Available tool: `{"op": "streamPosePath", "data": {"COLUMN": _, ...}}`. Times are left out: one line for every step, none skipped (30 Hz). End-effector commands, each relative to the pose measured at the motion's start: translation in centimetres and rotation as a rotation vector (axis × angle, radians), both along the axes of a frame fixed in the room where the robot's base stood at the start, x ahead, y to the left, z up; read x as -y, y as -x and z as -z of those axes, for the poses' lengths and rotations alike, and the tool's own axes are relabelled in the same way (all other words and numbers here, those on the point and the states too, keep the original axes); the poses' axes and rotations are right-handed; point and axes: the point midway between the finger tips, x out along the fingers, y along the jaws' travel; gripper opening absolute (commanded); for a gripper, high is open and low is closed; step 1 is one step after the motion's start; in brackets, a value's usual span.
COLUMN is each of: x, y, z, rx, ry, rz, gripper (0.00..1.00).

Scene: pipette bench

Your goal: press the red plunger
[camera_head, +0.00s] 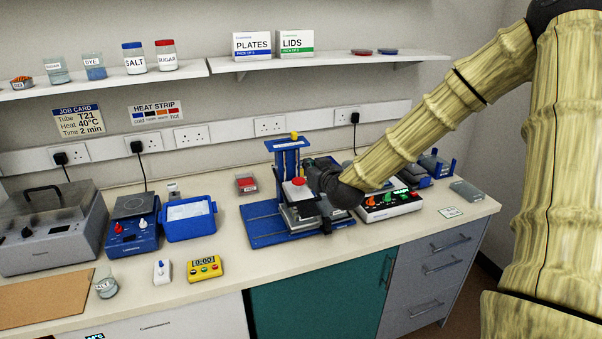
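The red plunger (299,181) shows as a small red cap on a pale top, within the blue pipette stand (262,229) in the middle of the bench. The stand has a blue upright frame with a yellow knob (294,135) on top. My gripper (311,208) reaches in from the right, at the right side of the stand and close to the plunger. Its dark body and my wrist hide the right part of the stand. The fingers blend with the dark and grey parts there, so their opening and any contact are unclear.
A control box with coloured knobs (390,206) stands just right of my wrist. A blue tub (189,220) and a hotplate (133,231) stand left of the stand. A yellow timer (205,269) is at the front. Bare bench lies between timer and stand.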

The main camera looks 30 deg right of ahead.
Motion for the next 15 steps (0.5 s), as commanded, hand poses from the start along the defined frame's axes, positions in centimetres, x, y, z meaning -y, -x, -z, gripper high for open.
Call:
{"op": "streamPosePath", "data": {"x": 0.2, "y": -0.5, "z": 0.0, "rx": -0.001, "ry": -0.001, "rz": 0.001, "gripper": 0.00}}
{"op": "streamPosePath", "data": {"x": 0.3, "y": -0.8, "z": 0.1, "rx": -0.001, "ry": -0.001, "rz": 0.002, "gripper": 0.00}}
{"op": "streamPosePath", "data": {"x": 0.4, "y": -1.1, "z": 0.3, "rx": -0.002, "ry": -0.002, "rz": 0.002, "gripper": 0.00}}
{"op": "streamPosePath", "data": {"x": 0.4, "y": -1.4, "z": 0.3, "rx": -0.001, "ry": -0.002, "rz": 0.001, "gripper": 0.00}}
{"op": "streamPosePath", "data": {"x": 0.5, "y": -1.7, "z": 0.4, "rx": -0.001, "ry": -0.002, "rz": 0.001, "gripper": 0.00}}
{"op": "streamPosePath", "data": {"x": 0.6, "y": -2.1, "z": 0.5, "rx": -0.001, "ry": -0.001, "rz": 0.002, "gripper": 0.00}}
{"op": "streamPosePath", "data": {"x": 0.7, "y": -2.4, "z": 0.6, "rx": -0.002, "ry": -0.001, "rz": 0.002, "gripper": 0.00}}
{"op": "streamPosePath", "data": {"x": 0.7, "y": -2.7, "z": 0.6, "rx": -0.001, "ry": -0.001, "rz": 0.001, "gripper": 0.00}}
{"op": "streamPosePath", "data": {"x": 0.8, "y": -3.1, "z": 0.7, "rx": -0.001, "ry": -0.001, "rz": 0.001, "gripper": 0.00}}
{"op": "streamPosePath", "data": {"x": 0.9, "y": -3.3, "z": 0.8, "rx": -0.001, "ry": 0.000, "rz": 0.001, "gripper": 0.00}}
{"op": "streamPosePath", "data": {"x": 1.0, "y": -3.6, "z": 0.9, "rx": -0.002, "ry": 0.000, "rz": 0.001, "gripper": 0.00}}
{"op": "streamPosePath", "data": {"x": 1.0, "y": -4.0, "z": 1.0, "rx": -0.002, "ry": 0.000, "rz": 0.001, "gripper": 0.00}}
{"op": "streamPosePath", "data": {"x": 1.1, "y": -4.3, "z": 1.1, "rx": -0.002, "ry": 0.000, "rz": 0.001, "gripper": 0.00}}
{"op": "streamPosePath", "data": {"x": 1.2, "y": -4.6, "z": 1.1, "rx": -0.002, "ry": 0.000, "rz": 0.001, "gripper": 0.00}}
{"op": "streamPosePath", "data": {"x": 1.2, "y": -4.9, "z": 1.2, "rx": -0.002, "ry": 0.000, "rz": 0.001, "gripper": 0.00}}
